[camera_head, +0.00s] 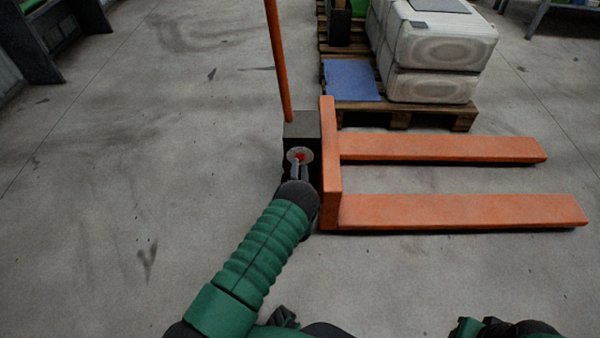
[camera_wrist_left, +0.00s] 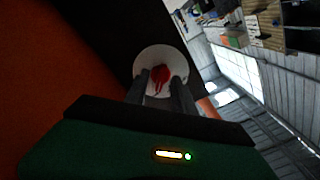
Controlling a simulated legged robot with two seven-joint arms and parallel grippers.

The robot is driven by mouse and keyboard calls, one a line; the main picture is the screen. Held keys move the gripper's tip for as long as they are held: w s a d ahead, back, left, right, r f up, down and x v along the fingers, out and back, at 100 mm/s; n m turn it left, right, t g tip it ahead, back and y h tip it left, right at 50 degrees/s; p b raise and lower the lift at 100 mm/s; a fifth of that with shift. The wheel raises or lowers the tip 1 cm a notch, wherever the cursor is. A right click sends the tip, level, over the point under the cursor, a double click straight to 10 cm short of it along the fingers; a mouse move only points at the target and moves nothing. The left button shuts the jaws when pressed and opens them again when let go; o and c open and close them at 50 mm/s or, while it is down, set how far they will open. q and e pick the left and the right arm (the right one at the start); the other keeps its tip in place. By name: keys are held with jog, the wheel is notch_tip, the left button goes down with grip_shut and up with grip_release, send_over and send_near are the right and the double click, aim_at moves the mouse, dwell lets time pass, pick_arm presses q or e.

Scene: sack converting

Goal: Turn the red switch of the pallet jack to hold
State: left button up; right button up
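The orange pallet jack (camera_head: 330,170) stands at the centre right, with its forks pointing right and its orange handle rising at the back. A dark box at its left end carries a pale round dial with the red switch (camera_head: 300,156). My left gripper (camera_head: 300,170) reaches this dial from the front. In the left wrist view the red switch (camera_wrist_left: 160,78) lies between my two dark fingers (camera_wrist_left: 160,87). The fingers are apart, with pale dial showing on both sides of the switch. Whether a fingertip touches the dial I cannot tell. I cannot make out my right gripper.
A wooden pallet (camera_head: 400,112) behind the forks carries stacked white sacks (camera_head: 440,45) and a blue sheet (camera_head: 351,80). Dark-framed furniture (camera_head: 60,40) stands at the far left. The grey floor left of the jack is clear.

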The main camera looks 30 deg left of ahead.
pick_arm(q)
jog(key=shift+w+a, duration=0.4)
jog(key=shift+w, duration=0.15)
jog(key=shift+d+r, duration=0.1)
jog(key=shift+c, duration=0.5)
grip_shut()
jog(key=shift+n, duration=0.3)
jog(key=n+p, duration=0.2)
jog(key=n, duration=0.6)
jog(key=shift+d+p, duration=0.1)
jog(key=shift+p, duration=0.3)
jog(key=shift+f, duration=0.2)
